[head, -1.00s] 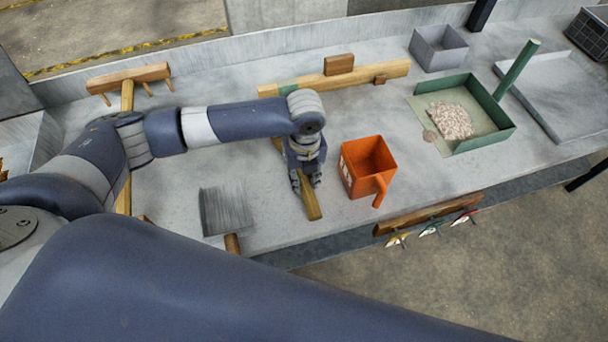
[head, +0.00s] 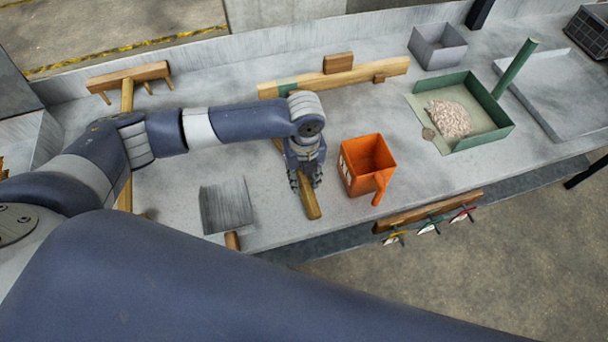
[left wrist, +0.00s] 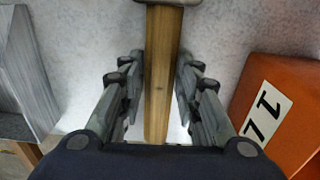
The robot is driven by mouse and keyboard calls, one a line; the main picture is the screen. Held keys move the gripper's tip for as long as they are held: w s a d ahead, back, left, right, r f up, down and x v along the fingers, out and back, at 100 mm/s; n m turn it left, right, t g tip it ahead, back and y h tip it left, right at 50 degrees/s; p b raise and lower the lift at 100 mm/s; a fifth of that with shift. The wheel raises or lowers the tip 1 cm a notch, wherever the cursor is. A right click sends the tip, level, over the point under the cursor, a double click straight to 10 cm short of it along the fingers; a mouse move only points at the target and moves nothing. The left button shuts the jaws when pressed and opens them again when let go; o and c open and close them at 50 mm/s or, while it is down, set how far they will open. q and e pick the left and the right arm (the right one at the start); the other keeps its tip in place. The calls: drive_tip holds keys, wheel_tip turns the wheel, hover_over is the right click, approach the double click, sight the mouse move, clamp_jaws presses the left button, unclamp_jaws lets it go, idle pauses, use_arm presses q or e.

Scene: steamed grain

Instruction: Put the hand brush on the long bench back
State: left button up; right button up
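The hand brush (head: 311,208) lies on the grey bench with its wooden handle pointing to the front edge. Its far part is mostly hidden under my left arm. In the left wrist view its handle (left wrist: 163,75) runs up the middle of the picture. My left gripper (head: 306,182) points down over the handle. Its fingers (left wrist: 160,88) stand on either side of the wood, with a narrow gap at least on the left, so it looks open. The long bench (head: 340,230) spreads under all this. My right gripper is not in view.
An orange bin (head: 355,183) stands close right of the gripper. A grey dustpan (head: 226,208) lies to the left. A wooden rake (head: 130,77) and a wooden board (head: 310,85) lie behind. A green-walled tray (head: 490,137) with grain is at right.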

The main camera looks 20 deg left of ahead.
use_arm(q)
drive_tip(key=shift+o, duration=0.9)
drive_tip(key=shift+r, duration=0.1)
wheel_tip(320, 180, up, 12)
